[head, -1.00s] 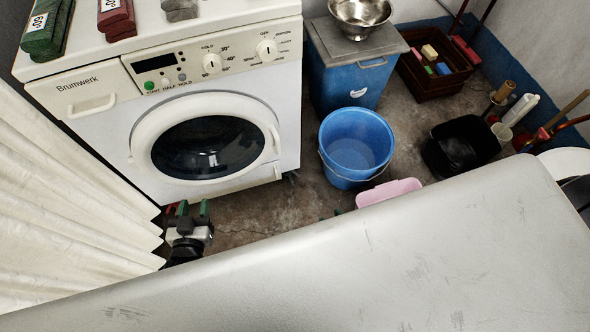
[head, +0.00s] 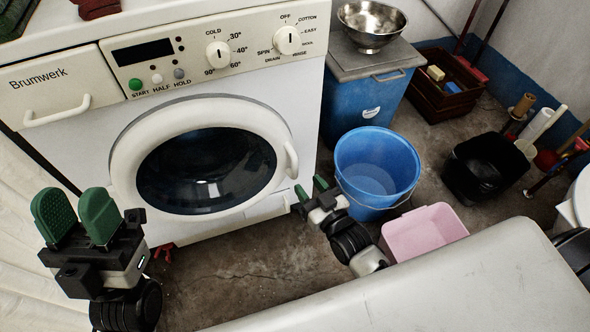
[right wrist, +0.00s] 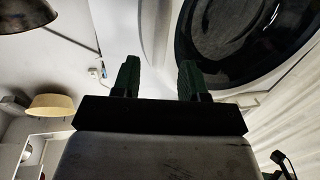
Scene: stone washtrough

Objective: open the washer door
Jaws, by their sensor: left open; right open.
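The white washer (head: 225,75) stands at the back left in the head view. Its round door (head: 205,160), with a white ring and dark glass, looks shut. The door handle (head: 291,160) is a pale curved bar on the ring's right side. My right gripper (head: 311,188) is open and empty, just below and right of the handle. In the right wrist view its green fingers (right wrist: 158,78) stand apart, with the door ring and dark glass (right wrist: 240,40) beyond and to the right. My left gripper (head: 78,217) is open and empty, in front of the washer's lower left.
A blue bucket (head: 375,165) and a pink basin (head: 422,232) stand right of my right gripper. A blue bin (head: 350,100) carries a metal bowl (head: 372,22). A pale curtain (head: 25,240) hangs at left. Bare floor (head: 235,270) lies before the washer.

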